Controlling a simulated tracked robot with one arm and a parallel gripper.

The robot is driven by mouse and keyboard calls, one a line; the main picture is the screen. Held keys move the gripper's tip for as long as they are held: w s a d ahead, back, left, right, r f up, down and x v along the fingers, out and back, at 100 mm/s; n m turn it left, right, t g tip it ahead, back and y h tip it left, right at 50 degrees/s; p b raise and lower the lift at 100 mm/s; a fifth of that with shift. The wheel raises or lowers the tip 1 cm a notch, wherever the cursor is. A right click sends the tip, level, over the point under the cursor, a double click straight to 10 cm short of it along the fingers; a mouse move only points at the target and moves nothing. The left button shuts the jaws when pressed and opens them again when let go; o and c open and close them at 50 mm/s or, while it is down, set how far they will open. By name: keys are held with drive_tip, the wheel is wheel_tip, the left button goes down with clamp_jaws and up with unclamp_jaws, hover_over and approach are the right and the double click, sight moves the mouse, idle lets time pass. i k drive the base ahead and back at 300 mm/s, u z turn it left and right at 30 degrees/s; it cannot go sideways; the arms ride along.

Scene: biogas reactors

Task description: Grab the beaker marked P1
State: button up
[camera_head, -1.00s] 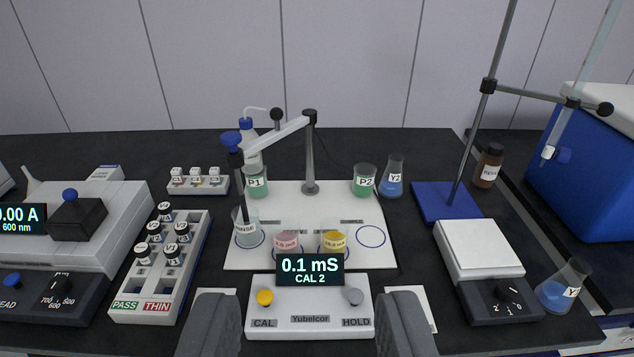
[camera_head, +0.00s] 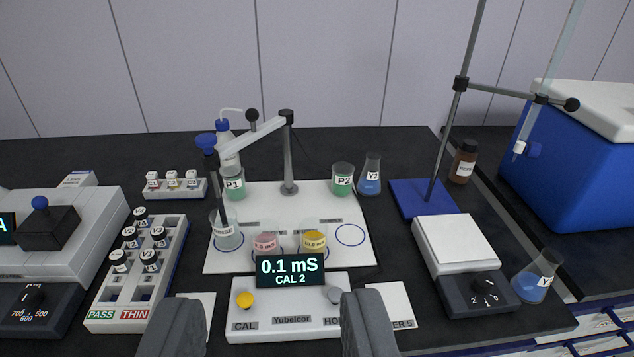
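The beaker marked P1 (camera_head: 235,188) holds green liquid and stands at the back left of the white board (camera_head: 270,200). A similar green beaker marked P2 (camera_head: 342,180) stands at the back right of the board. My gripper (camera_head: 272,325) shows as two dark grey fingers at the bottom edge, wide apart with nothing between them. It is well in front of P1, over the Yubelcor meter.
The conductivity meter (camera_head: 290,312) reads 0.1 mS, CAL 2. The probe arm (camera_head: 262,132) leans with its probe in the RINSE beaker (camera_head: 227,238). Pink and yellow cups stand beside it. A vial rack (camera_head: 140,280) is left; a balance (camera_head: 455,246) and flask Y2 (camera_head: 369,178) are right.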

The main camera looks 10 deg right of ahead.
sight(234, 180)
drive_tip(key=z, duration=0.05)
drive_tip(key=k, duration=0.45)
drive_tip(key=u, duration=0.6)
drive_tip(key=i, duration=1.75)
drive_tip(key=z, duration=0.55)
